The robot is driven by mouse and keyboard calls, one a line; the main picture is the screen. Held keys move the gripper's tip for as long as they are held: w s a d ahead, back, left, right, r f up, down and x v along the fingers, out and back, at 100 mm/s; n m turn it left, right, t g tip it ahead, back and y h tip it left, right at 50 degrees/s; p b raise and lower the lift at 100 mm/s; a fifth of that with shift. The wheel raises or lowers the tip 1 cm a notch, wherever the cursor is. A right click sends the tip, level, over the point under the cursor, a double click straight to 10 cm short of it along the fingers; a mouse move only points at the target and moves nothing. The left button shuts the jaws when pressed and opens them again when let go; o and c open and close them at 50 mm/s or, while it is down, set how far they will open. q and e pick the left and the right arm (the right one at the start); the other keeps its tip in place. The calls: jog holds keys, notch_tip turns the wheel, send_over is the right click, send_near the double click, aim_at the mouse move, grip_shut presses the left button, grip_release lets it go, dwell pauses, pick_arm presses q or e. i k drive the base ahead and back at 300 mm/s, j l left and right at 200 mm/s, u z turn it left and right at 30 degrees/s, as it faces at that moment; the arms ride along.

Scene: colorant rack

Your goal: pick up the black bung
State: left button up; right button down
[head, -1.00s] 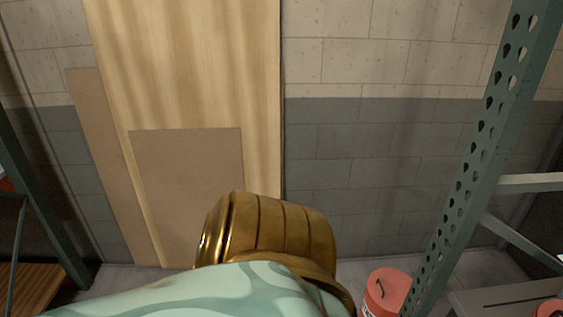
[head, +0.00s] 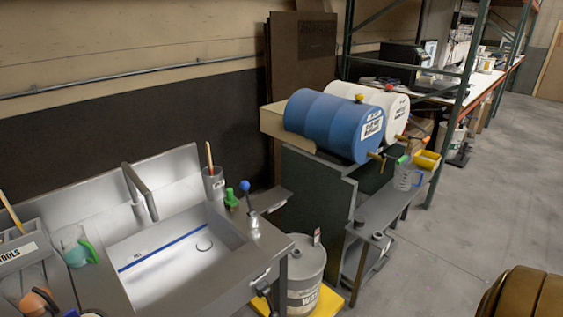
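A small black piece (head: 359,222), possibly the black bung, sits on the near end of the grey metal shelf (head: 385,207) in front of the drums. It is too small to tell for sure. A small grey-topped piece (head: 378,236) is close to its right. Neither of my grippers is in view. Only a gold part of my own body shows at the bottom right corner, well away from the shelf.
A blue drum (head: 334,125) and a white drum (head: 392,108) lie on a stand. A clear jug (head: 406,178) and a yellow container (head: 427,160) are by their taps. A steel sink (head: 180,262) fills the left. Open concrete floor (head: 480,200) lies right.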

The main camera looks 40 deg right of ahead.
aim_at(360, 221)
jog(key=z, duration=1.9)
